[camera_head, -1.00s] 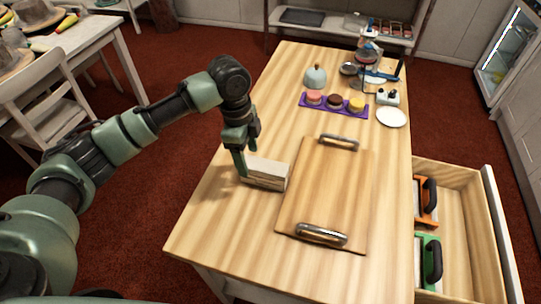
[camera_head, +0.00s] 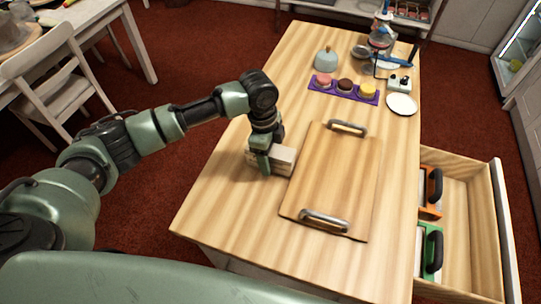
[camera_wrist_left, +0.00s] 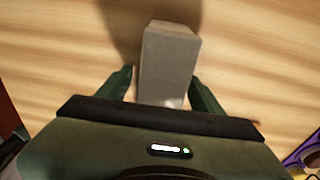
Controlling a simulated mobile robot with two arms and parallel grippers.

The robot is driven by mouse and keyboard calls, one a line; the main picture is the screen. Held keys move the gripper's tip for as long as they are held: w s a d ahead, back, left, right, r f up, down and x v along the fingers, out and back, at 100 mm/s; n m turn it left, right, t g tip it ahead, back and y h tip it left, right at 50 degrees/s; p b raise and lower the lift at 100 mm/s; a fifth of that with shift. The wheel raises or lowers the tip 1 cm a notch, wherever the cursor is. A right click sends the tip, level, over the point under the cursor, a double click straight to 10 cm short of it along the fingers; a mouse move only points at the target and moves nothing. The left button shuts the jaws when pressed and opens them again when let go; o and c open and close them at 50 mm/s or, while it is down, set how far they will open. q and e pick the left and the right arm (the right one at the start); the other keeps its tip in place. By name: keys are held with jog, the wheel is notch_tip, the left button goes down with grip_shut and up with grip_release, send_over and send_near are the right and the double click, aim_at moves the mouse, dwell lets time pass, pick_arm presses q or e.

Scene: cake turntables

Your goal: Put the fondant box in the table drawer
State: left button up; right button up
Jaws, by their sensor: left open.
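The fondant box (camera_head: 285,160), a pale block, lies on the wooden table (camera_head: 225,205), left of the cutting board. My left gripper (camera_head: 264,162) is over the box and hides part of it. In the left wrist view the box (camera_wrist_left: 168,62) lies between the two open fingers of my left gripper (camera_wrist_left: 162,88), with a gap on each side. The table drawer (camera_head: 462,283) is pulled open on the table's right side. My right gripper is not in view.
The drawer holds an orange item (camera_head: 430,198) and a green item (camera_head: 428,250) with black handles; its right part is bare. A cutting board (camera_head: 335,180) with metal handles lies beside the box. A purple tray (camera_head: 325,88) of cakes and a white plate (camera_head: 401,104) stand farther back.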

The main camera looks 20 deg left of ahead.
pick_arm(q)
grip_shut()
jog(key=shift+r, duration=0.1)
